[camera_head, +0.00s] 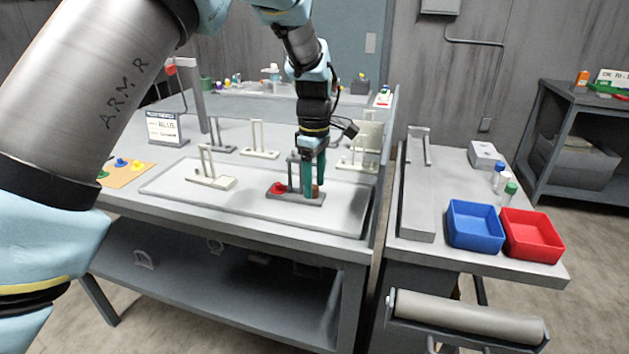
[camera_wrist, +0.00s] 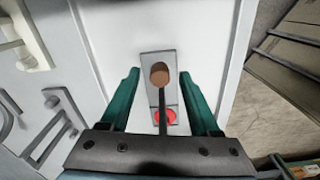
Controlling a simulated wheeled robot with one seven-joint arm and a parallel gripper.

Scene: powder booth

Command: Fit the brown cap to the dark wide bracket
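The dark wide bracket (camera_head: 298,200) stands on the pale tray, with a grey upright rising from its base. In the wrist view its base (camera_wrist: 149,93) runs lengthwise between my fingers, with a thin dark bar over it. The brown cap (camera_wrist: 159,76) is at the base's far end in that view; it shows at the right end in the head view (camera_head: 316,191). I cannot tell whether it is fully seated. A red cap (camera_head: 278,188) is at the other end. My gripper (camera_head: 311,186) points down, teal fingers apart on both sides of the bracket, not touching the brown cap.
Pale brackets stand left (camera_head: 212,179) and behind (camera_head: 357,152). An orange-brown board (camera_head: 125,175) with coloured caps lies at the left. A blue bin (camera_head: 474,225) and a red bin (camera_head: 532,236) stand on the right bench. The tray's front right is clear.

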